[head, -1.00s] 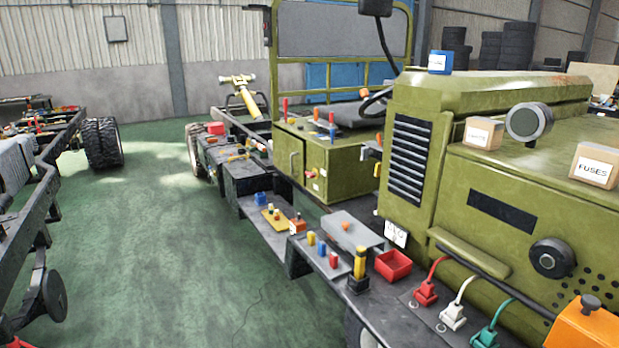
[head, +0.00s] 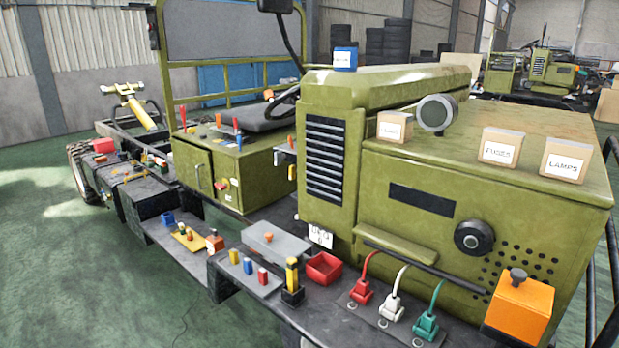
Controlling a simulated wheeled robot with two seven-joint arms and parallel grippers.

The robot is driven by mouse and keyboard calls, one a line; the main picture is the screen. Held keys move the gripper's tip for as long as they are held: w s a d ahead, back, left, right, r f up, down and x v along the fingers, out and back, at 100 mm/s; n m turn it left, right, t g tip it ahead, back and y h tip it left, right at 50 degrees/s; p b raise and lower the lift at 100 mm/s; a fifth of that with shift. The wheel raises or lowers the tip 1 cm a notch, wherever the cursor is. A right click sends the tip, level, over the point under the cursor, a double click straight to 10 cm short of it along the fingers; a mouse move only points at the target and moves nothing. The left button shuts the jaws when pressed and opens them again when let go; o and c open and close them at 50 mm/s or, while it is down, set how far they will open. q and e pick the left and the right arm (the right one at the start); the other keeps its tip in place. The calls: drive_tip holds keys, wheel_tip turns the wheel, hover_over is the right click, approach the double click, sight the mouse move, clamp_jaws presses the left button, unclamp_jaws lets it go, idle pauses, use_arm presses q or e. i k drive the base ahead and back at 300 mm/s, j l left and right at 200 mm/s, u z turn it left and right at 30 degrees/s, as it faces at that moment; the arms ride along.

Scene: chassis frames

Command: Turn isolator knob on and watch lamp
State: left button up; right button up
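An orange box (head: 519,312) with a dark knob (head: 518,276) on top sits at the lower right, at the front corner of the green vehicle (head: 420,170). A black round dial-like part (head: 473,237) is on the vehicle's green side panel. I cannot tell from any marking which of these two is the isolator knob. A round grey lamp-like part (head: 436,113) stands on top of the hood; it shows no clear glow. Neither of my grippers is in view.
Red (head: 362,290), white (head: 391,306) and green (head: 426,325) plugs with cables lie on the dark side ledge. A red tray (head: 324,268) and a yellow-and-black post (head: 292,282) stand left of them. Boxes, one labelled LAMPS (head: 564,160), sit on the hood. Green floor at left is clear.

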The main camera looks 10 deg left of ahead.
sight(222, 187)
drive_tip(key=i+j, duration=0.15)
drive_tip(key=j, duration=0.25)
drive_tip(key=i+j+z, duration=0.1)
drive_tip(key=j, duration=0.3)
drive_tip(key=i+j, duration=0.25)
drive_tip(key=j, duration=0.15)
drive_tip(key=i+j+z, duration=0.1)
drive_tip(key=j, duration=0.3)
drive_tip(key=i+j, duration=0.15)
drive_tip(key=j, duration=0.3)
drive_tip(key=i+j, duration=0.15)
drive_tip(key=j, duration=0.25)
drive_tip(key=i+j+z, duration=0.1)
drive_tip(key=j, duration=0.35)
